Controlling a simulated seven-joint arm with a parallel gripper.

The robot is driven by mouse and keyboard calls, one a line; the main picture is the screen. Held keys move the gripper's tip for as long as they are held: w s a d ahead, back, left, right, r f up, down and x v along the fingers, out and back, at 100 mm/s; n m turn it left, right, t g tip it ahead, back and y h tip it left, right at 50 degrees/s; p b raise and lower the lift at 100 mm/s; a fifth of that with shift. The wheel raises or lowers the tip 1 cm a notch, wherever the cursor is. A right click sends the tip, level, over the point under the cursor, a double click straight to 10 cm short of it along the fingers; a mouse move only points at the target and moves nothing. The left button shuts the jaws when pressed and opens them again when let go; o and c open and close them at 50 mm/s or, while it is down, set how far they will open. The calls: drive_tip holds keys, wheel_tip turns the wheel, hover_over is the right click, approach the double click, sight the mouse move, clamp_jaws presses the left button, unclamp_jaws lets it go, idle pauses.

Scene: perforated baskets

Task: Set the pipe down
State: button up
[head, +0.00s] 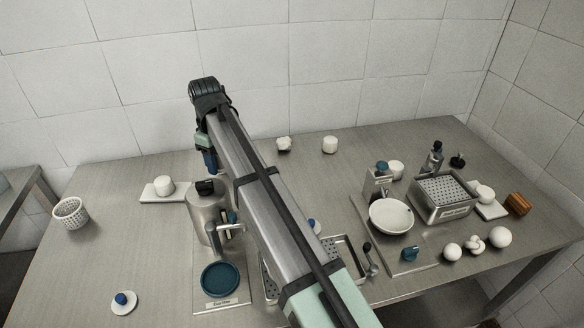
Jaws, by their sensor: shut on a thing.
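My arm crosses the middle of the head view from the lower right to the upper left. A mint and dark blue part of my wrist hangs down at its far end. My gripper's fingers are hidden behind the arm, so its grip does not show. I cannot pick out a pipe with certainty. A narrow dark and pale piece shows between the arm and a steel cylinder (203,218), too small to identify.
A white perforated basket (70,213) stands far left. A blue round dish (220,279) is in front of the cylinder. A white bowl (391,216), a steel perforated box (443,208) and several white balls crowd the right. The table's left front (75,275) has bare room.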

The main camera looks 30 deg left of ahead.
drive_tip(key=w+d+m, duration=0.3)
drive_tip(key=w+d, duration=1.1)
drive_tip(key=w, duration=0.4)
drive_tip(key=n, duration=0.2)
hover_over(349, 174)
drive_tip(key=shift+w+f, duration=0.1)
drive_tip(key=shift+f, duration=4.7)
drive_tip(key=o, duration=1.1)
drive_tip(key=shift+f, duration=0.1)
drive_tip(key=shift+o, duration=0.2)
wheel_tip(349, 174, up, 12)
